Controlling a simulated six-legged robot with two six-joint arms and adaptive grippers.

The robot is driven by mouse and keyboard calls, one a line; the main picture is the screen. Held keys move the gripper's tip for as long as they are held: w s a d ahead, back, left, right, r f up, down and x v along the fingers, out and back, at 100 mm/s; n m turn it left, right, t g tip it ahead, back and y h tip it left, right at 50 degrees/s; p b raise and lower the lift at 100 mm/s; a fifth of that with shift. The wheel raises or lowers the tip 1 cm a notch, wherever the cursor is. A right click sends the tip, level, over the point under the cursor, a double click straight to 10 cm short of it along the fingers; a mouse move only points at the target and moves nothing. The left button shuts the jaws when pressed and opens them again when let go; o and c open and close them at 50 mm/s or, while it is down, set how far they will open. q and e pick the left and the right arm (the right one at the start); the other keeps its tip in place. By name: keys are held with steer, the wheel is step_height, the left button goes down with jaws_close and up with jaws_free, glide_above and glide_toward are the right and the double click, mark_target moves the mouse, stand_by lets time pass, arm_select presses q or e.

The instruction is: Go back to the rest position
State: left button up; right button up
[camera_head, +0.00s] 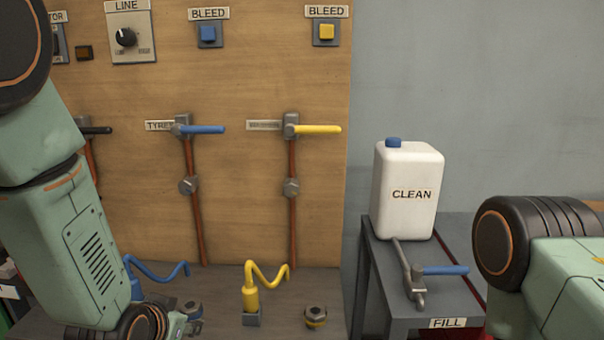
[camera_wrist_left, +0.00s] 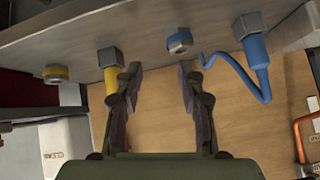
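My left arm comes down the left side of the head view, and its wrist is at the bottom edge. In the left wrist view my left gripper (camera_wrist_left: 157,85) has its two fingers apart with nothing between them. Its fingers are near the bench edge, between a yellow coiled hose fitting (camera_wrist_left: 112,75) and a blue coiled hose fitting (camera_wrist_left: 257,60). My right arm shows at the lower right of the head view; its gripper is out of view.
A wooden panel (camera_head: 240,70) carries a blue-handled valve (camera_head: 203,129) and a yellow-handled valve (camera_head: 318,129). The bench (camera_head: 225,280) stands below. A white CLEAN jug (camera_head: 408,195) stands on a grey stand (camera_head: 405,318) with a blue-handled tap (camera_head: 443,270), close to my right arm.

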arm_select(q)
steer(key=s+f+n+g, duration=0.1)
steer(key=s+f+g, duration=0.2)
steer(key=s+f, duration=0.4)
steer(key=s+f+n+g, duration=0.1)
steer(key=s+f+g, duration=0.2)
steer(key=s+f, duration=0.4)
steer(key=s+f+n+g, duration=0.1)
steer(key=s+f+g, duration=0.2)
steer(key=s, duration=1.5)
step_height(320, 180, down, 4)
steer(key=shift+s+a+f, duration=0.15)
steer(key=shift+a+f, duration=0.1)
steer(key=shift+a, duration=0.2)
steer(key=shift+o, duration=0.4)
